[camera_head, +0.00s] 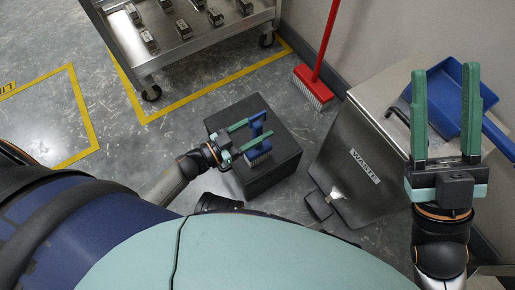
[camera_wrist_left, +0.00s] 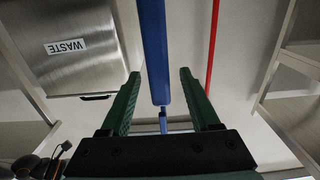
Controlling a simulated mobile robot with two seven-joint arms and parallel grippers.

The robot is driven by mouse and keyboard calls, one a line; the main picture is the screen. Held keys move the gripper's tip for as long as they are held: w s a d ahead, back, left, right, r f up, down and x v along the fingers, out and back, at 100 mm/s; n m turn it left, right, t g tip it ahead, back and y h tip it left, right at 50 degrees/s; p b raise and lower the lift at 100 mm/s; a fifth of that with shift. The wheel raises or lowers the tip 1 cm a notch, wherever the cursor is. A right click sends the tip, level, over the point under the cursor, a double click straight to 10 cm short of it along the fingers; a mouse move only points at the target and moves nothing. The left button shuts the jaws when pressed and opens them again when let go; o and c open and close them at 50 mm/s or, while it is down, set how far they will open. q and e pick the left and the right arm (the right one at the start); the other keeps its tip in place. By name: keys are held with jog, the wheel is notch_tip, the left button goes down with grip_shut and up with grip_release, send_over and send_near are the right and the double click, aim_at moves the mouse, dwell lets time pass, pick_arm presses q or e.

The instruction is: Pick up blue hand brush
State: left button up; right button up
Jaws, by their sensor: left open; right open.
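The blue hand brush (camera_head: 257,131) is on top of a black box (camera_head: 283,158) in the head view, with its pale bristles at the near end. My left gripper (camera_head: 260,128) is open at the brush, with a green finger on either side of its blue handle. In the left wrist view, the blue handle (camera_wrist_left: 153,45) comes down from the top between the open fingers of my left gripper (camera_wrist_left: 159,72), without visible grip on it. My right gripper (camera_head: 445,72) is open and empty at the right, above the waste bin.
A steel waste bin (camera_head: 350,180) stands right of the box, with a blue dustpan (camera_head: 444,92) on top. A red broom (camera_head: 314,88) leans at the wall. A metal cart (camera_head: 150,60) with several small metal parts stands at the upper left. The floor left of the box is clear.

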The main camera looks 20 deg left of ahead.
pick_arm(q)
jog(key=x, duration=0.3)
jog(key=shift+d+b, duration=0.1)
jog(key=shift+b, duration=0.25)
jog(key=shift+c, duration=0.3)
grip_shut()
dwell(0.7)
